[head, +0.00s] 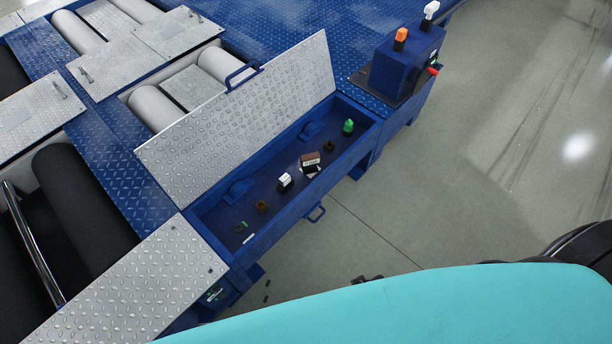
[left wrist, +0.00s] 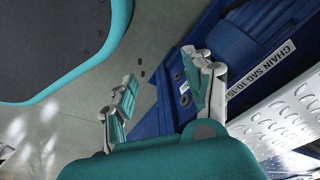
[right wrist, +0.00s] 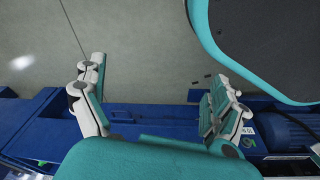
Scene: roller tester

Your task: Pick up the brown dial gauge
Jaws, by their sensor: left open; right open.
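An open blue trough (head: 286,221) in the machine holds a row of small objects. A brown boxy object (head: 309,158) with a pale part below it lies right of its middle; it may be the brown dial gauge, but no dial face is clear. Smaller brown pieces lie at its left (head: 262,206) and right (head: 328,146). My left gripper (left wrist: 160,82) is open and empty, beside the blue machine frame and above the floor. My right gripper (right wrist: 158,88) is open and empty, above the floor by a blue edge. Neither gripper is clearly visible in the head view.
A black-and-white object (head: 285,182) and a green object (head: 348,127) also lie in the trough. A raised tread-plate lid (head: 245,105) stands behind it. A blue control box (head: 405,62) stands at its right end. Floor (head: 470,170) to the right is clear.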

